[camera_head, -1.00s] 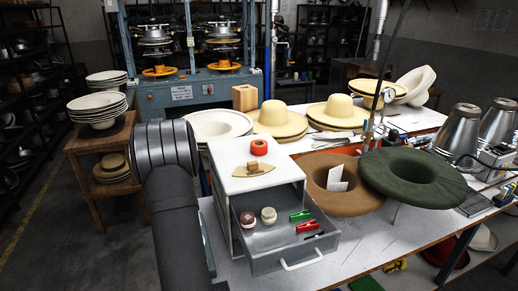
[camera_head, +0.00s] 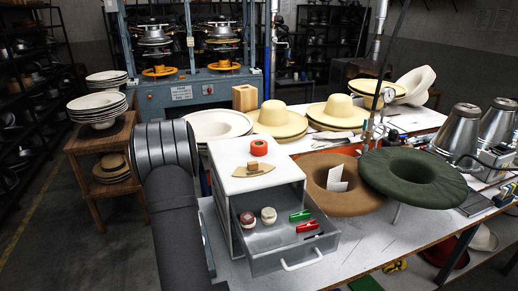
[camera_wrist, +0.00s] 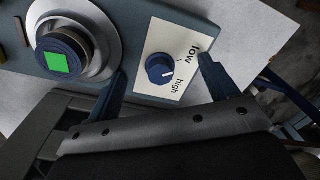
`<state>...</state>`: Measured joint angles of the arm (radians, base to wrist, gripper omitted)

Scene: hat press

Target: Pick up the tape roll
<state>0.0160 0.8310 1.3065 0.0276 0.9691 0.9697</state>
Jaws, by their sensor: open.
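A red-orange tape roll (camera_head: 259,148) lies flat on top of the white drawer cabinet (camera_head: 228,160) in the head view. It does not show in the wrist view. My gripper (camera_wrist: 162,66) shows in the wrist view with its two dark blue fingers spread apart and nothing held between them. Between and beyond the fingers is a control panel with a blue knob (camera_wrist: 160,68) marked low and high. In the head view my gripper itself is not visible; only my dark arm shows left of the cabinet.
A wooden piece (camera_head: 253,170) lies in front of the tape roll. The open drawer (camera_head: 290,264) holds two round items and several clips. Brown (camera_head: 345,196) and green (camera_head: 412,180) hats stand to the right. A round fitting with a green square (camera_wrist: 55,62) shows beside the knob.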

